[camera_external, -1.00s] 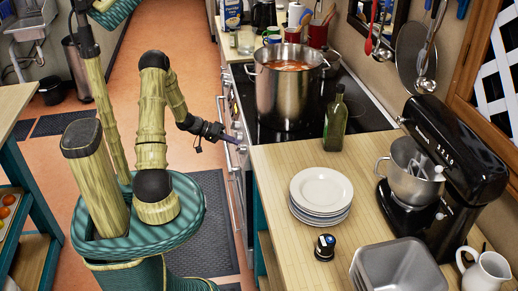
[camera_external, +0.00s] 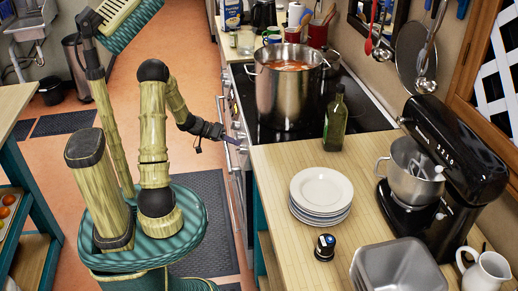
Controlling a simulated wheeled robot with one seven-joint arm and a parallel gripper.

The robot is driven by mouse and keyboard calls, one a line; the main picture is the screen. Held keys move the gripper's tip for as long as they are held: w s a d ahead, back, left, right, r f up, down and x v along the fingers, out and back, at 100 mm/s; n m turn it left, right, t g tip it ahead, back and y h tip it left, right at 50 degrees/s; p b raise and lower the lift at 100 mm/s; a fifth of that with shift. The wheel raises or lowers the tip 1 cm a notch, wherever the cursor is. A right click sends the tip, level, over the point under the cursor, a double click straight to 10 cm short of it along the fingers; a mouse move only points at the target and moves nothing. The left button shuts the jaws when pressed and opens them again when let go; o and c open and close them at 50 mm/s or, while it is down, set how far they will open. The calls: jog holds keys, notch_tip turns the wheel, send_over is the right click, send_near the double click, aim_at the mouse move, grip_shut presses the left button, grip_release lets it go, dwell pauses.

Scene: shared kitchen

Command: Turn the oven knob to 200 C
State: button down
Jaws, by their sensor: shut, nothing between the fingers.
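The oven (camera_external: 233,185) is built in under the black cooktop, with its front facing left. A row of small knobs (camera_external: 239,126) runs along the upper front panel. My gripper (camera_external: 235,141) reaches right to this panel, close to the knobs, with its fingers shut and apparently empty. I cannot tell whether it touches a knob. The knob markings and settings are too small to read, and the knob nearest the gripper is partly hidden by it.
A plate stack (camera_external: 321,190), a small dark dial-like object (camera_external: 325,247) and a stand mixer (camera_external: 440,155) are on the counter. Floor left of the oven is open.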

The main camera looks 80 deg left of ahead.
jog(key=shift+d+f+m+y+b, duration=0.15)
jog(key=shift+m+b, duration=0.35)
jog(key=shift+b, duration=1.25)
jog(key=shift+d+m+y+b, duration=0.25)
jog(key=shift+m+b, duration=0.25)
jog(key=shift+b, duration=1.2)
jog(key=shift+f+b, duration=0.1)
jog(key=shift+b, duration=0.7)
jog(key=m+b, duration=0.1)
jog(key=b, duration=0.3)
jog(key=shift+d+f, duration=0.15)
jog(key=shift+f, duration=0.05)
jog(key=m+b, duration=0.1)
jog(key=b, duration=0.2)
jog(key=shift+d+y, duration=0.15)
jog(key=shift+y, duration=0.15)
jog(key=m+b, duration=0.1)
jog(key=b, duration=0.2)
jog(key=shift+d+b, duration=0.15)
jog(key=shift+b, duration=0.25)
jog(key=m+b, duration=0.1)
jog(key=b, duration=0.3)
jog(key=m+y+b, duration=0.1)
jog(key=m+b, duration=0.1)
jog(key=b, duration=0.3)
jog(key=d+m+b, duration=0.1)
jog(key=b, duration=0.4)
jog(key=shift+s+f+m+y, duration=0.2)
jog(key=shift+f+m+y, duration=0.1)
jog(key=shift+y, duration=0.1)
